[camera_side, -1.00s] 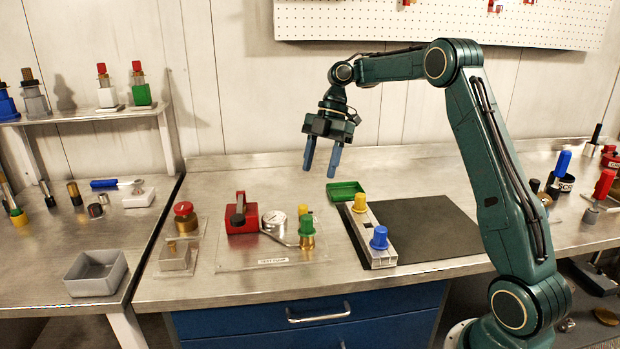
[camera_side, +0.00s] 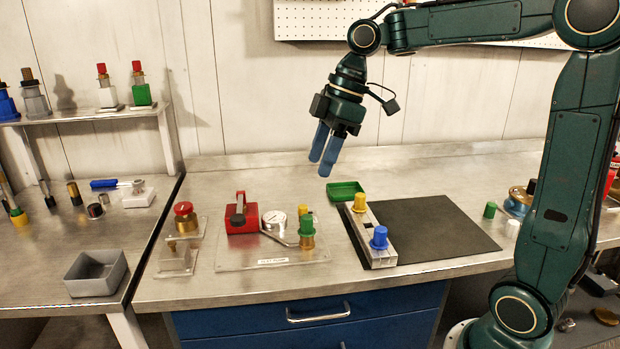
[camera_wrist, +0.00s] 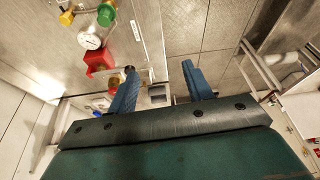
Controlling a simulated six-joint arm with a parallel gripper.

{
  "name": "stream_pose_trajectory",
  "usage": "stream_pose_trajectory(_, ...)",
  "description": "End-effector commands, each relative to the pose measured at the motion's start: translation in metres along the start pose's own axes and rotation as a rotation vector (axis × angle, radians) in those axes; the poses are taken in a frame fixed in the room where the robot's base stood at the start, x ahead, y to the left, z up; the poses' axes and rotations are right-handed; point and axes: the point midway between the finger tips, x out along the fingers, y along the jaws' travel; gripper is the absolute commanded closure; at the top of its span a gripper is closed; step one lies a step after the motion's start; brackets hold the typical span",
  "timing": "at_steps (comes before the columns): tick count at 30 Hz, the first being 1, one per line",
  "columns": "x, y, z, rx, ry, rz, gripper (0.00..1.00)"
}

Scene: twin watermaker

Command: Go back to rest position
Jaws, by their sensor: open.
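My gripper (camera_side: 327,150) hangs in the air above the back of the steel bench in the side view, with its two blue fingers apart and nothing between them. In the wrist view the gripper (camera_wrist: 158,85) also shows parted blue fingers and an empty gap. Below it in the side view stand a small green tray (camera_side: 345,191) and a grey block (camera_side: 372,240) with a yellow knob (camera_side: 360,202) and a blue knob (camera_side: 379,238). The fingers touch none of these.
A test plate (camera_side: 250,255) carries a red block (camera_side: 241,218), a gauge (camera_side: 274,222) and a green-capped fitting (camera_side: 307,226). A grey open box (camera_side: 95,273) and a shelf (camera_side: 85,117) are at left.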

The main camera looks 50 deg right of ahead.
Motion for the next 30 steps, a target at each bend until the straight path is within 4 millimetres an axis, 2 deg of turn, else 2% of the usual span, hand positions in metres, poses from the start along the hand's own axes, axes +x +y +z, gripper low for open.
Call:
stream_pose_trajectory(1, -0.003, -0.013, 0.001, 0.037, 0.002, 0.019, 0.50)
stream_pose_trajectory(8, -0.009, -0.055, 0.015, 0.227, 0.019, 0.104, 0.50)
stream_pose_trajectory(15, -0.009, -0.093, 0.043, 0.425, 0.049, 0.194, 0.50)
stream_pose_trajectory(24, 0.000, -0.130, 0.091, 0.660, 0.107, 0.303, 0.50)
stream_pose_trajectory(30, 0.007, -0.141, 0.116, 0.763, 0.137, 0.350, 0.50)
